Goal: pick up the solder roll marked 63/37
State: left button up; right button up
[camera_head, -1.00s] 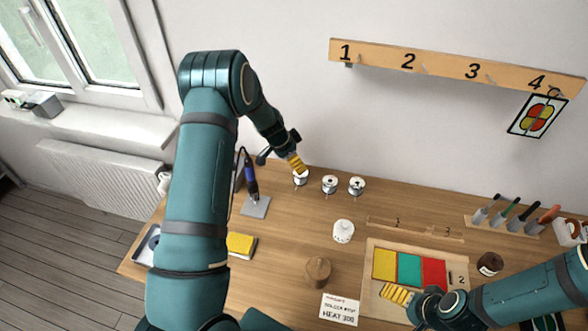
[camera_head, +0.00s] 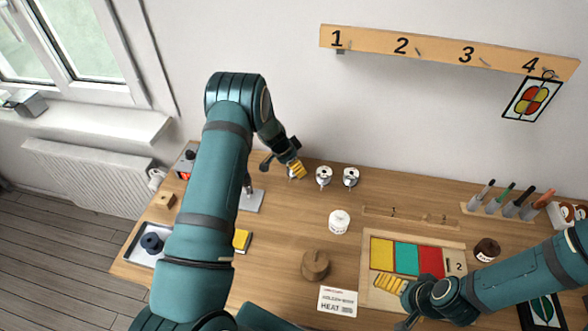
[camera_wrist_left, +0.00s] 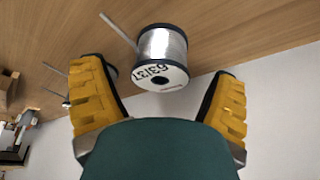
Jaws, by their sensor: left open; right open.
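The solder roll (camera_wrist_left: 162,44), silver wire on a spool with a white end face marked 63/37, shows in the left wrist view between and a little beyond the fingertips of my left gripper (camera_wrist_left: 160,72). The gripper is open and not closed on it. In the head view my left gripper (camera_head: 298,169) is at the leftmost roll of the row and hides most of it. Two similar rolls, the middle one (camera_head: 323,176) and the right one (camera_head: 350,177), stand to its right; their marks are unreadable there. My right gripper (camera_head: 390,284) is open and empty over the glass board.
A numbered rail (camera_head: 440,52) hangs on the wall. Bench space around the jar is clear.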

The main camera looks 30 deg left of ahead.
pick_arm(q)
jog(key=x, duration=0.3)
jog(key=shift+a+b, duration=0.1)
jog(key=shift+b, duration=0.2)
jog(key=shift+r, duration=0.1)
jog(key=c, duration=1.4)
jog(key=shift+r, duration=0.1)
